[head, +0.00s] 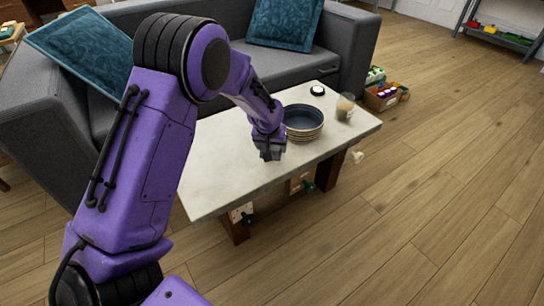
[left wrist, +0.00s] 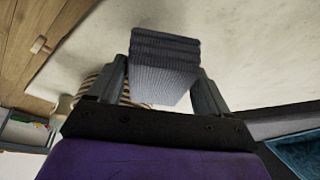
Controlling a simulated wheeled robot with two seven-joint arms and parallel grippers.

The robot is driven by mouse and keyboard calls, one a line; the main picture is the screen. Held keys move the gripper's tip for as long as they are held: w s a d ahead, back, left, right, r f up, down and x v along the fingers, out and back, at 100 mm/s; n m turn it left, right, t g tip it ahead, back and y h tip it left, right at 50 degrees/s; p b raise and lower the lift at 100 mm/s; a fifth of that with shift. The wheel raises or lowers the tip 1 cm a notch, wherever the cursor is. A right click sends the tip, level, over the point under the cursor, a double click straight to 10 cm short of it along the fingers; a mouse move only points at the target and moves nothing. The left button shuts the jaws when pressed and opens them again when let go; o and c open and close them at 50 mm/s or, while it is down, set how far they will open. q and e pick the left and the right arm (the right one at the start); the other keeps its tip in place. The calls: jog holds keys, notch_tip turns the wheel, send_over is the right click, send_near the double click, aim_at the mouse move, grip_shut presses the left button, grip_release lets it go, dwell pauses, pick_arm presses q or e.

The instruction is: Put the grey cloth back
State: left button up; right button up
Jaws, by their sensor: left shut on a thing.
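The grey cloth (left wrist: 163,62) is a folded, ribbed stack between the fingers of my left gripper (left wrist: 160,82) in the left wrist view. The gripper is shut on it, with a finger at each side. In the head view my left gripper (head: 269,150) is over the pale table (head: 215,180), just left of and in front of a round basket (head: 303,135) with a dark blue inside. The cloth is hard to make out there. I cannot tell whether it touches the table top. My right gripper is in neither view.
A glass with a pale drink or candle (head: 345,107) and a small black-and-white round thing (head: 317,90) stand behind the basket. A grey sofa (head: 270,67) with blue cushions (head: 285,22) borders the table's far side. The table's front left is clear. Wooden floor (head: 430,180) is open at right.

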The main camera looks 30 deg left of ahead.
pick_arm(q)
notch_tip(320, 180, down, 4)
jog(key=shift+w+r+b, duration=0.1)
jog(key=shift+w+b, duration=0.05)
jog(key=shift+b, duration=0.75)
jog(key=shift+r, duration=0.2)
jog(key=o, duration=0.9)
jog(key=shift+f, duration=0.15)
jog(key=shift+c, duration=0.2)
jog(key=p+v, duration=0.4)
jog(key=v, duration=0.8)
jog(key=shift+p, duration=0.3)
